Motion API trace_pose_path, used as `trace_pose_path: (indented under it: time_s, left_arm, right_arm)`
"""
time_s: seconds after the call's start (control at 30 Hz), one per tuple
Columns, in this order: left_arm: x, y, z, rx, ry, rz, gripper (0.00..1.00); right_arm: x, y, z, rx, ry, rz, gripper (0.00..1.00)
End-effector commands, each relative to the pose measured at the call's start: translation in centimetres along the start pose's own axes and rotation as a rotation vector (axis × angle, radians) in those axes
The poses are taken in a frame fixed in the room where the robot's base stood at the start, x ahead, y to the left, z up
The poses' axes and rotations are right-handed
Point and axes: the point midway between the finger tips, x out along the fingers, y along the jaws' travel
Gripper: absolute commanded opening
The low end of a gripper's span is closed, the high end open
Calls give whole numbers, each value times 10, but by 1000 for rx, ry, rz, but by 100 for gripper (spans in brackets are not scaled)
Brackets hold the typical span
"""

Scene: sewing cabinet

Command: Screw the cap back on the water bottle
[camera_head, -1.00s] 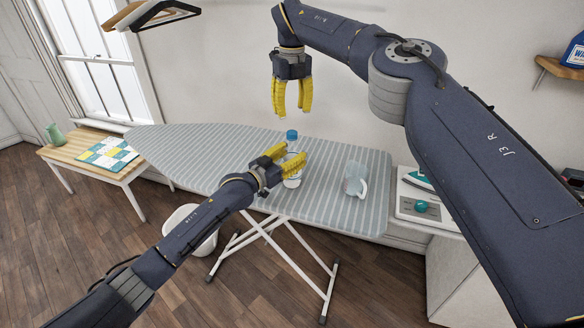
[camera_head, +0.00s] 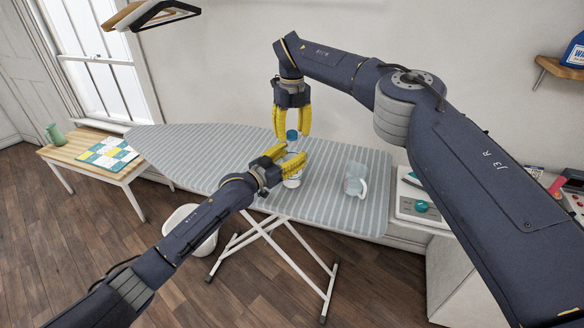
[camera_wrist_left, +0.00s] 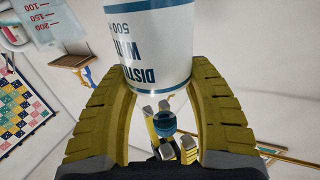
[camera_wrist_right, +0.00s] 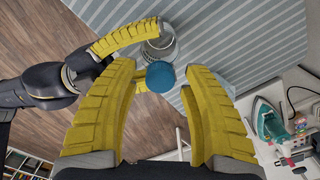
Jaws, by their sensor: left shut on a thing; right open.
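In the right wrist view the cap (camera_wrist_right: 160,76) shows between the fingertips with a gap on each side.
A clear measuring jug (camera_head: 355,180) stands right of the bottle on the ironing board (camera_head: 230,165). A teal iron (camera_head: 413,179) is on the white cabinet at right. A low table (camera_head: 75,160) with a patchwork piece is at left. The board's left part is clear.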

Motion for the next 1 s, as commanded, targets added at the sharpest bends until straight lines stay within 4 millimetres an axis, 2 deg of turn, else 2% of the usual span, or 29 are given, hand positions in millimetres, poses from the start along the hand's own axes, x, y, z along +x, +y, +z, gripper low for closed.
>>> trace_pose_path:
  time_s: [0.4, 0.8, 1.0]
  left_arm:
    - [0, 0, 0, 0, 0, 0, 0]
    - [0, 0, 0, 0, 0, 0, 0]
    - [0, 0, 0, 0, 0, 0, 0]
  right_arm:
    - [2, 0, 0, 0, 0, 0, 46]
    - [2, 0, 0, 0, 0, 0, 0]
    - [2, 0, 0, 0, 0, 0, 0]
